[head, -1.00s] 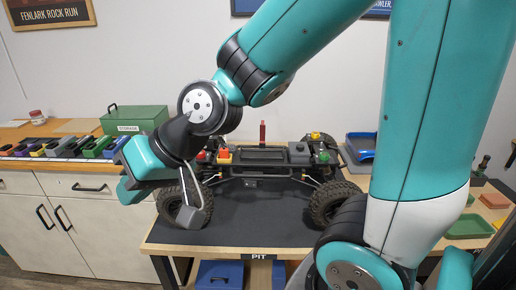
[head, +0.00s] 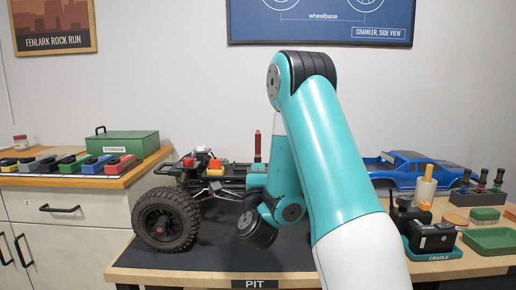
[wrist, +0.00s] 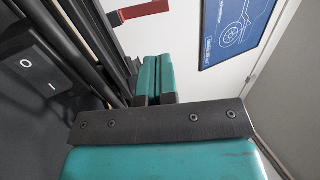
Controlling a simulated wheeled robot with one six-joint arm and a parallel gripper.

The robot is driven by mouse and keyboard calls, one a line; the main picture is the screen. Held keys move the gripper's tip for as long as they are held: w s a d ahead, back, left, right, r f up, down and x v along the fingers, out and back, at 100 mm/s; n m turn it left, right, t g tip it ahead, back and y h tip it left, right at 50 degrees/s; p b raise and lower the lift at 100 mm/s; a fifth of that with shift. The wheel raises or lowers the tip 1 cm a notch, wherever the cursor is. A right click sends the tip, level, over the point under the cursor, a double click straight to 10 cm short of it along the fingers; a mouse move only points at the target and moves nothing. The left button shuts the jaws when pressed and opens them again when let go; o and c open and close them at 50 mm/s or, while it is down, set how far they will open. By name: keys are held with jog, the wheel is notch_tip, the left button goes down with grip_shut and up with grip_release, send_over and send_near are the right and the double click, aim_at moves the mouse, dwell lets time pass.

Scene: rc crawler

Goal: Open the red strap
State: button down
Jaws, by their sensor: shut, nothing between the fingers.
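The red strap (head: 257,145) shows in the head view as a narrow red piece standing upright above the crawler's chassis (head: 232,181). In the wrist view a red bar (wrist: 145,11), apparently the same strap, is at the top, beyond and to the left of my fingertips. My gripper (wrist: 157,75) is shut and empty, its two teal fingers side by side. A gap shows between the fingers and the red bar. In the head view my arm hides the fingertips and the crawler's right part.
A black box with a 0/I switch (wrist: 35,72) and dark rails lie left of my fingers. The crawler's wheel (head: 166,219) stands on the dark mat. Right of my arm are a blue body shell (head: 415,172) and a cradle (head: 438,254) with a black block.

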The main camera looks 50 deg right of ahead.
aim_at(259, 137)
jog(key=p+x, duration=0.3)
jog(key=p, duration=0.1)
jog(key=r+p+x, duration=0.1)
jog(key=p+x, duration=0.2)
jog(key=p, duration=0.1)
jog(key=shift+s+a, duration=0.1)
jog(key=shift+a, duration=0.1)
jog(key=p+x, duration=0.3)
jog(key=p, duration=0.3)
jog(key=shift+w+d, duration=0.25)
jog(key=shift+f+p+x, duration=0.15)
jog(key=shift+p+x, duration=0.25)
jog(key=shift+x, duration=0.55)
jog(key=shift+f+p+x, duration=0.15)
jog(key=shift+p+x, duration=0.2)
jog(key=shift+x, duration=0.55)
jog(key=shift+w+d+r+p, duration=0.15)
jog(key=shift+d+p, duration=0.1)
jog(key=shift+p, duration=0.15)
